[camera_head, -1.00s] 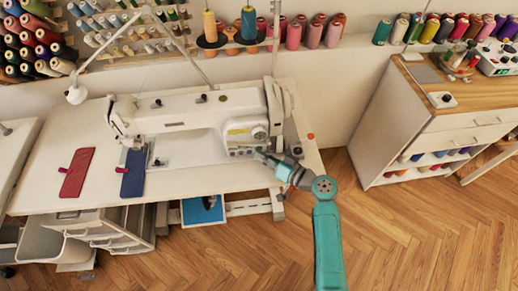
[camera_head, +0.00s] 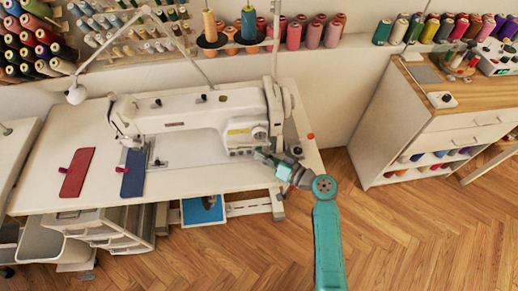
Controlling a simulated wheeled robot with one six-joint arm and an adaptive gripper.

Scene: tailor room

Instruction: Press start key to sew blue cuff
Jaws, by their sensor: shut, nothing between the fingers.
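The white sewing machine (camera_head: 200,113) stands on the white sewing table (camera_head: 90,120). The blue cuff (camera_head: 133,175) lies flat at the left of the machine, its far end by the needle area and its near end toward the table's front edge. A row of small keys (camera_head: 241,152) sits low on the right end of the machine's front. My gripper (camera_head: 259,155) is shut and empty, its tip close to the right end of that row. I cannot tell whether it touches a key. The gripper hides part of the panel there.
A red cuff (camera_head: 77,172) lies to the left of the blue one. A lamp (camera_head: 76,95) stands at the back left. Thread spools line the wall shelf. A wooden-topped cabinet (camera_head: 440,120) stands at the right, with open floor before it.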

